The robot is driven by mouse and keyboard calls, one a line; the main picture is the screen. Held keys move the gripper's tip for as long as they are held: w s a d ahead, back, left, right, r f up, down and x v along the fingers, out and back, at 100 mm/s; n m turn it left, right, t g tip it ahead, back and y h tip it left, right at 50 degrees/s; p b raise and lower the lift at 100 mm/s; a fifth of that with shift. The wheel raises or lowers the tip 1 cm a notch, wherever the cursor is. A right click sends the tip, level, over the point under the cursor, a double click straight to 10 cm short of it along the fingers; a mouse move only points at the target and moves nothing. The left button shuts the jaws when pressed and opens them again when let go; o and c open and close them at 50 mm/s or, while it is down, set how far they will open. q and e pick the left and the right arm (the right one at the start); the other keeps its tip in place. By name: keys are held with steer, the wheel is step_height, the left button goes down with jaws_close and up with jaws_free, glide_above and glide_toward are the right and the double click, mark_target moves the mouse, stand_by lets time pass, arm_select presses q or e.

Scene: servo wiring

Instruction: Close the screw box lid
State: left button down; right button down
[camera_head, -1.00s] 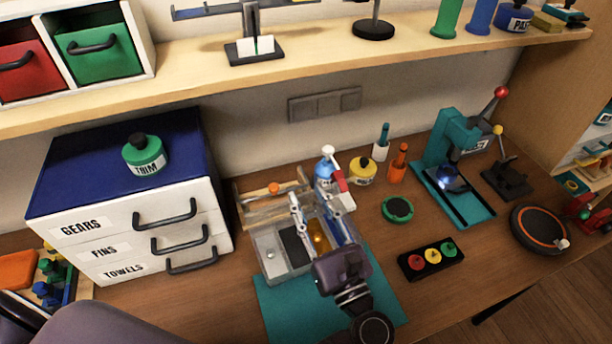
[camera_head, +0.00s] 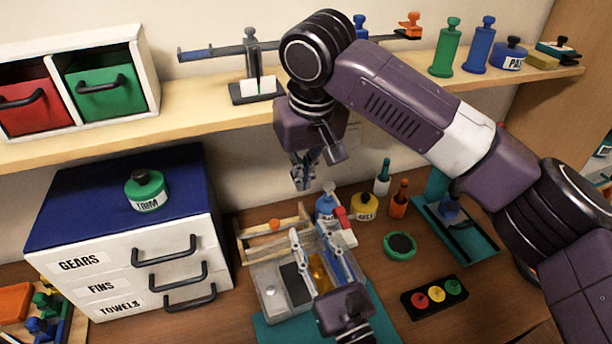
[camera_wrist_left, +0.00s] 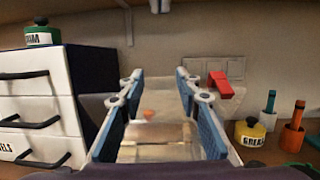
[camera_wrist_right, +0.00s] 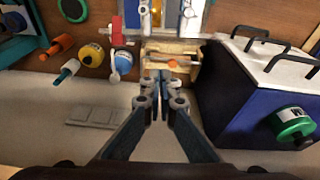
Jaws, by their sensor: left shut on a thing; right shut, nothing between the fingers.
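The grey box (camera_head: 262,300), which I take for the screw box, stands on a teal mat (camera_head: 385,325), with silver, dark and golden contents showing from above. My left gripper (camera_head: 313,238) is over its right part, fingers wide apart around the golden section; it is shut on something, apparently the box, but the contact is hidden. A pale wooden frame with an orange knob (camera_head: 275,225) is just behind the box; I cannot tell whether it is the lid. My right gripper (camera_head: 304,178) is shut and empty, pointing down above and behind the box; its fingertips meet in the right wrist view (camera_wrist_right: 163,88).
A white drawer cabinet (camera_head: 190,235) stands close left of the box. A blue-white bottle (camera_head: 325,207), yellow pot (camera_head: 364,207) and orange bottle (camera_head: 399,200) stand behind right. A shelf edge (camera_head: 200,123) runs above. A black tray with coloured buttons (camera_head: 435,297) lies right.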

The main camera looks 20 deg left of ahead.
glide_above(308, 229)
steer(key=w+a, duration=0.3)
steer(key=w, duration=0.1)
step_height(308, 229, down, 6)
steer(key=shift+s+d+f, duration=0.8)
steer(key=shift+s, duration=0.2)
steer(key=shift+s+d+f, duration=0.2)
steer(key=shift+s+d, duration=0.2)
steer(key=shift+s+f, duration=0.15)
steer(key=shift+d, duration=0.1)
